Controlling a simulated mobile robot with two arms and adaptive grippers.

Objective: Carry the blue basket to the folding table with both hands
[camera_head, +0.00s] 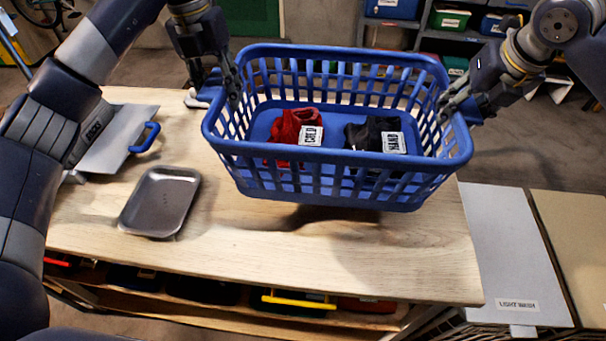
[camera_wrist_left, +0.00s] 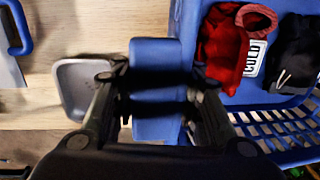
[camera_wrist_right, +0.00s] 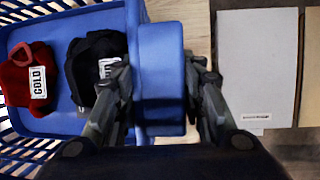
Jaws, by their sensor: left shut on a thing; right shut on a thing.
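The blue basket (camera_head: 330,185) is held above the wooden table (camera_head: 240,250), with a shadow beneath it. It holds a red garment (camera_head: 290,126) with a "COLD" tag and a dark garment (camera_head: 368,134) with a "HAND" tag. My left gripper (camera_head: 232,95) is shut on the basket's left end; in the left wrist view (camera_wrist_left: 155,95) its fingers straddle the blue handle. My right gripper (camera_head: 452,105) is shut on the right end; in the right wrist view (camera_wrist_right: 162,90) its fingers straddle that handle. The basket looks roughly level.
A grey metal tray (camera_head: 160,202) and a grey board with a blue handle (camera_head: 143,138) lie on the table's left part. A lidded "LIGHT WASH" hamper (camera_head: 510,250) stands at the right. Shelves with bins (camera_head: 450,20) are behind. The table's front middle is clear.

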